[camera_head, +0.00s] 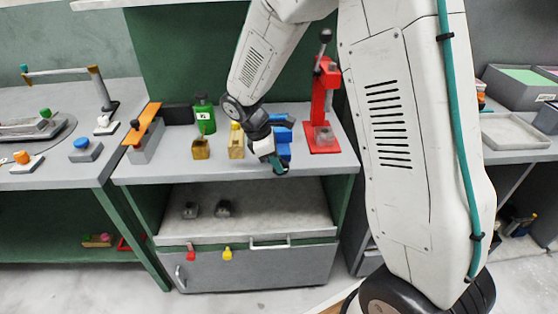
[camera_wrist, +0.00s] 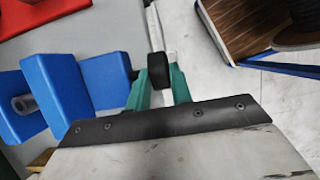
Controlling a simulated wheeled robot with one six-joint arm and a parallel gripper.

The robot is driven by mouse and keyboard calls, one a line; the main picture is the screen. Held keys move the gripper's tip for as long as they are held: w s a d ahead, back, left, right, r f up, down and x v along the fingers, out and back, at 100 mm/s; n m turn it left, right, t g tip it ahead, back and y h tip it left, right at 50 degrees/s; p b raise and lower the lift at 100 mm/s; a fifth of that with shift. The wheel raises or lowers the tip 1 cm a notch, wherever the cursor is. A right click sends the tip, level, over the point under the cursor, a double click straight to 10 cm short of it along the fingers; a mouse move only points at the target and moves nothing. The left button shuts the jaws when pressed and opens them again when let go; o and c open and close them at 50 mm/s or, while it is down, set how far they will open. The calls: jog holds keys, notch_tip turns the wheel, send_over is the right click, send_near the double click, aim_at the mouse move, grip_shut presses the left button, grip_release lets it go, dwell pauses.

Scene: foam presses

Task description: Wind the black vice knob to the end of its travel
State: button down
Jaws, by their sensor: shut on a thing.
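The blue vice (camera_head: 284,133) stands at the front of the middle bench. In the wrist view its blue blocks (camera_wrist: 105,78) fill the left side, with a grey screw at the far left. The black vice knob (camera_wrist: 159,70) sticks out from the vice on a short dark shaft. My gripper (camera_wrist: 161,88) has its teal fingers closed on either side of the knob and grips it. In the head view my gripper (camera_head: 278,166) is at the vice's front, over the bench edge, and hides the knob.
A red press (camera_head: 323,105) stands just right of the vice. A yellow-tan block (camera_head: 236,147), another yellowish block (camera_head: 201,149) and a green bottle-like thing (camera_head: 204,112) stand to its left. An orange-topped clamp (camera_head: 146,125) is farther left. Open floor lies in front.

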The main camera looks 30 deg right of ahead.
jog(key=h, duration=0.1)
jog(key=g+h, duration=0.1)
jog(key=a+h, duration=0.1)
jog(key=shift+w+f+h, duration=0.25)
jog(key=shift+f+h, duration=0.05)
jog(key=shift+a+f+g+h, duration=0.15)
jog(key=shift+g+h, duration=0.3)
jog(key=shift+h, duration=0.45)
jog(key=shift+f+g+h, duration=0.15)
jog(key=shift+g+h, duration=0.3)
jog(key=shift+h, duration=0.45)
jog(key=c, duration=1.2)
grip_release()
jog(key=shift+c, duration=0.2)
jog(key=shift+w+a, duration=0.1)
jog(key=v, duration=0.7)
jog(key=shift+a, duration=0.3)
jog(key=shift+w, duration=0.1)
